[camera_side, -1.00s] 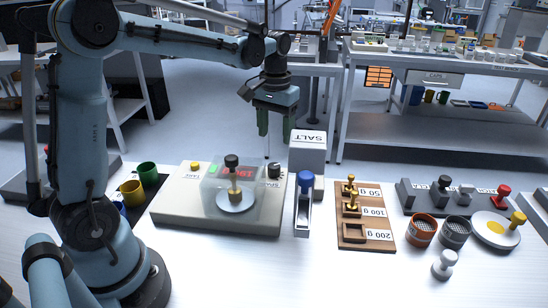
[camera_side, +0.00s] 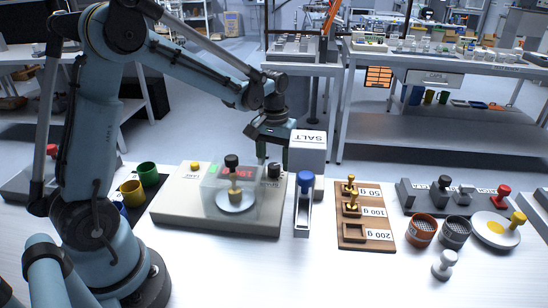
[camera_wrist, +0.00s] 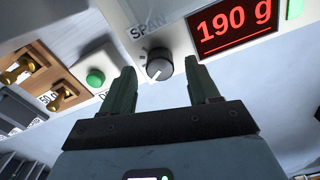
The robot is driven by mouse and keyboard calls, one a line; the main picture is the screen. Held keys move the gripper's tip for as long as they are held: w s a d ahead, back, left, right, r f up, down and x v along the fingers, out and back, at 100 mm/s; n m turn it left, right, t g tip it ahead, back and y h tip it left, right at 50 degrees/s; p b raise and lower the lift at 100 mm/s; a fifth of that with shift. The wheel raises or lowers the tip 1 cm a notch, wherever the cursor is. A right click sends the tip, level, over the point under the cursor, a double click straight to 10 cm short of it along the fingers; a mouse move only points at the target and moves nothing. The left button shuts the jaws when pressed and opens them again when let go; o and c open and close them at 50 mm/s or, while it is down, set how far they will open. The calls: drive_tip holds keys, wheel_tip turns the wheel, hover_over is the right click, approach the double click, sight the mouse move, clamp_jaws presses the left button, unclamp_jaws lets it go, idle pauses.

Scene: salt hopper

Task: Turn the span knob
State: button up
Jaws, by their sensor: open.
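The span knob is a dark round knob with a pale pointer line (camera_wrist: 159,66), beside the printed word SPAN on the scale's pale front. In the side view the black knob (camera_side: 274,171) stands at the scale's right back corner. My gripper (camera_side: 272,156) hangs just above it, fingers pointing down. In the wrist view my gripper (camera_wrist: 163,72) is open, with one green finger on each side of the knob and visible gaps; no contact shows. The red display (camera_wrist: 235,22) reads 190 g. A brass weight with a dark top (camera_side: 233,178) stands on the scale pan inside a clear shield.
The white SALT box (camera_side: 308,150) stands close to the right of my gripper, with a blue-topped chute (camera_side: 304,205) in front. A green button (camera_wrist: 95,77) lies near the knob. A wooden weight board (camera_side: 378,237) is farther right. Cups (camera_side: 132,192) stand left.

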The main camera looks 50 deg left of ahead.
drive_tip(key=shift+f, duration=0.6)
drive_tip(key=c, duration=1)
drive_tip(key=shift+c, duration=0.2)
drive_tip(key=shift+m, duration=2.8)
drive_tip(key=o, duration=1)
